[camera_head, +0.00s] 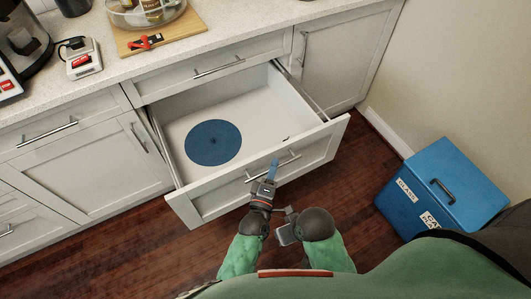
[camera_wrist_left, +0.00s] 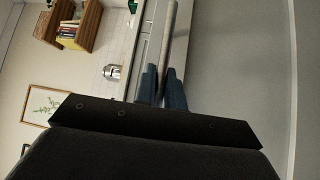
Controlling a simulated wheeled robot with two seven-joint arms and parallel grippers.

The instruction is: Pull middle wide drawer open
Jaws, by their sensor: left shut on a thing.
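The middle wide drawer (camera_head: 215,199) stands well out of the white cabinet, and its white interior shows. A flat dark blue disc (camera_head: 213,142) lies in it. Its metal bar handle (camera_head: 287,162) is on the front panel. My left gripper (camera_head: 273,168) is at this handle, with its blue fingers shut on the bar. In the left wrist view the handle bar (camera_wrist_left: 169,40) runs between the two fingers (camera_wrist_left: 163,85). My right gripper (camera_head: 287,232) is low beside the left one, apart from the drawer; its fingers are not clear.
A blue recycling bin (camera_head: 442,187) stands on the wood floor at the right, near the wall. A closed drawer (camera_head: 215,68) is above the open one. The counter holds a cutting board (camera_head: 155,35) and a small appliance (camera_head: 82,59).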

